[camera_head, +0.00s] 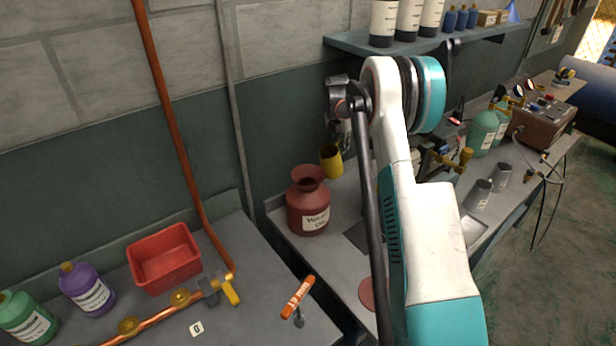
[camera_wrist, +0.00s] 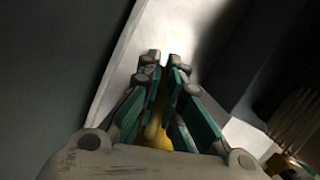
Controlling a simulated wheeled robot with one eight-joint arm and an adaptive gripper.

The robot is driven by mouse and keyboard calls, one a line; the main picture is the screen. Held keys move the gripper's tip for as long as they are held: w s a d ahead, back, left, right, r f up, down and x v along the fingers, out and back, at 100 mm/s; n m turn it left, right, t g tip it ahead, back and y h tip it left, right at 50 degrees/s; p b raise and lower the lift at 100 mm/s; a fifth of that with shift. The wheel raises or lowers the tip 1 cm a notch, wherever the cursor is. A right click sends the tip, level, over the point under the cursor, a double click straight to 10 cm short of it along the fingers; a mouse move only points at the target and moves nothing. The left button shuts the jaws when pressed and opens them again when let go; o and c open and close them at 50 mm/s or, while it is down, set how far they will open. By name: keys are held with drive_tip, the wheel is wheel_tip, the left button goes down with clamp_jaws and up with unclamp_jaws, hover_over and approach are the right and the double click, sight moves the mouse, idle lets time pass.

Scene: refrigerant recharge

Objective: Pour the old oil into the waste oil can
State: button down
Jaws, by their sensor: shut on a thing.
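The waste oil can (camera_head: 308,208) is a dark red, wide-mouthed can with a white label. It stands upright on the bench near the wall. A yellow cup (camera_head: 331,161) shows just behind and right of the can's mouth, slightly tilted. My gripper (camera_head: 342,138) is partly hidden by my arm, pointing down near the cup. In the wrist view my gripper (camera_wrist: 166,66) has its fingers close together, with a yellow thing (camera_wrist: 157,133), apparently the cup, between them. I cannot see any oil.
A red bin (camera_head: 165,258), purple and green bottles and copper piping with brass valves are on the left bench. An orange-handled tool (camera_head: 298,297) lies nearby. A shelf (camera_head: 350,43) with bottles is above. Green bottles and a brown gauge box (camera_head: 545,122) are at right.

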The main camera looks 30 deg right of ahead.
drive_tip(key=shift+w+d+f+g+y, duration=0.25)
drive_tip(key=shift+d+f+y, duration=0.2)
drive_tip(key=shift+f+y, duration=0.25)
drive_tip(key=shift+w+d+f+g+y, duration=0.15)
drive_tip(key=shift+d+f+g+y, duration=0.3)
drive_tip(key=shift+f, duration=0.35)
